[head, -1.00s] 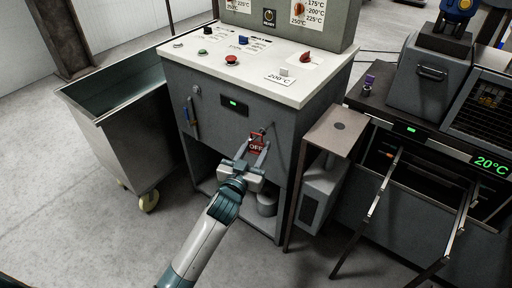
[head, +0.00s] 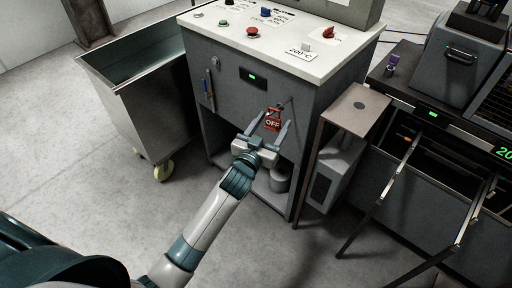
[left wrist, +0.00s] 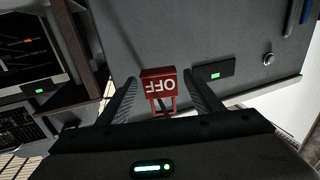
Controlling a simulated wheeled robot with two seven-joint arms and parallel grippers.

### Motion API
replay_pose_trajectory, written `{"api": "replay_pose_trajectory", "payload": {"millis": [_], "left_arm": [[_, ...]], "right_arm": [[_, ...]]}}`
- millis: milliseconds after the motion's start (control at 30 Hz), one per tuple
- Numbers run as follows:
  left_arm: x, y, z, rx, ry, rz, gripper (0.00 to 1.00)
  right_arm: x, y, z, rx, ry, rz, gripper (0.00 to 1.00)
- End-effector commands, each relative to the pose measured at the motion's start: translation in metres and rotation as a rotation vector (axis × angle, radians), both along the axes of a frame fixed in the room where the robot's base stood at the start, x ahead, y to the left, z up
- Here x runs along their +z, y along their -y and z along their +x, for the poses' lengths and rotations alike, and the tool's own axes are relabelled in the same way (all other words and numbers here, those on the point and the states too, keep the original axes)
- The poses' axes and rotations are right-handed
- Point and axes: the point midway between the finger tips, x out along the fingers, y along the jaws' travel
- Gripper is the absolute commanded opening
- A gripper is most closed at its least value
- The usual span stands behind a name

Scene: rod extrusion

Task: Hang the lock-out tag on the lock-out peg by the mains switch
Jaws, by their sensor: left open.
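The red lock-out tag (head: 272,121) marked OFF hangs in front of the grey cabinet's face, its frame-like loop at the top. My left gripper (head: 275,128) is open, with one finger on each side of the tag. In the left wrist view, the tag (left wrist: 158,85) appears upside down between the two spread fingers (left wrist: 160,95), with gaps on both sides. A small round metal peg (left wrist: 268,59) sticks out of the cabinet face; it also shows in the head view (head: 215,62). I cannot tell which part is the mains switch. My right gripper is not in view.
The grey cabinet (head: 235,115) has a white top with buttons and a green-lit display (head: 253,77). A metal bin (head: 140,105) stands left. A brown stand (head: 355,108) and a machine with protruding bars (head: 395,170) stand right.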

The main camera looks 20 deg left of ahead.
Motion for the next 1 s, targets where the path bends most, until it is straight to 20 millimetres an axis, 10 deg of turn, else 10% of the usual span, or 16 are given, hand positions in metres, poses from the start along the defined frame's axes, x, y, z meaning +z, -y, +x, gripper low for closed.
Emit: {"api": "replay_pose_trajectory", "payload": {"millis": [1000], "left_arm": [[-0.001, -0.014, -0.157, 0.001, -0.001, -0.001, 0.6]], "right_arm": [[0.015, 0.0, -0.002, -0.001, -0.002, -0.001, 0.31]]}}
